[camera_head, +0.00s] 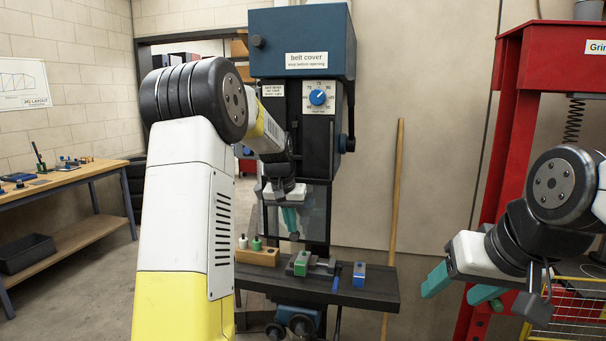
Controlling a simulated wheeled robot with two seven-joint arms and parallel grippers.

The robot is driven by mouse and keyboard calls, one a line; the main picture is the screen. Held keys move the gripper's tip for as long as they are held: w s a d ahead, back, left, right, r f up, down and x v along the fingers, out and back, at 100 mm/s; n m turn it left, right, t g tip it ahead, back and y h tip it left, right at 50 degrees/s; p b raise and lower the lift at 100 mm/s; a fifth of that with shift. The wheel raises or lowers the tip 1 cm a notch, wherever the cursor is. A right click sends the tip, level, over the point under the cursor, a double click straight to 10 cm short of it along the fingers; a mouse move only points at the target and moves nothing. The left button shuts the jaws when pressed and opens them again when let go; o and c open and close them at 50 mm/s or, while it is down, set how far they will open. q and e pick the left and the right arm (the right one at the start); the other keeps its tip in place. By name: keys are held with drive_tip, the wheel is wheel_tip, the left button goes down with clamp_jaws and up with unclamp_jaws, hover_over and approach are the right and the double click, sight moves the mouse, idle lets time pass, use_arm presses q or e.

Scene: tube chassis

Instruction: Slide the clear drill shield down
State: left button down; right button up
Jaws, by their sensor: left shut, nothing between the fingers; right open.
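The drill press (301,40) stands in the middle with a blue belt cover and a dark head. The clear drill shield (316,212) shows as a faint see-through panel below the head, partly hidden by my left gripper. My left gripper (290,220) is shut with teal fingers in front of the shield; I cannot tell whether it touches. My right gripper (460,286) is open and empty, well to the right of the drill table (345,294).
On the drill table are a wooden block with small bottles (257,254), a green block (301,263) in a vise, and a blue block (360,275). A red press frame (508,120) and yellow wire basket (570,315) stand right. A workbench (70,182) stands left.

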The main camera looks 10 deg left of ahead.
use_arm(q)
wheel_tip(320, 180, down, 2)
drive_tip(key=shift+f, duration=0.1)
drive_tip(key=shift+s+f, duration=0.15)
drive_tip(key=shift+f, duration=0.25)
drive_tip(key=shift+f, duration=0.1)
wheel_tip(320, 180, up, 14)
hover_over(292, 235)
drive_tip(key=s+a, duration=0.2)
drive_tip(key=s, duration=0.1)
drive_tip(key=s+d+r, duration=0.2)
drive_tip(key=s+r, duration=0.1)
drive_tip(key=s, duration=0.3)
drive_tip(key=s+d+f+t, duration=0.1)
drive_tip(key=s+d+f, duration=0.1)
drive_tip(key=s, duration=0.9)
drive_tip(key=s+d+f+t+h, duration=0.1)
drive_tip(key=s+f, duration=0.3)
drive_tip(key=s, duration=0.8)
drive_tip(key=shift+s+d+t, duration=0.15)
drive_tip(key=shift+d+t, duration=0.35)
drive_tip(key=shift+d, duration=0.3)
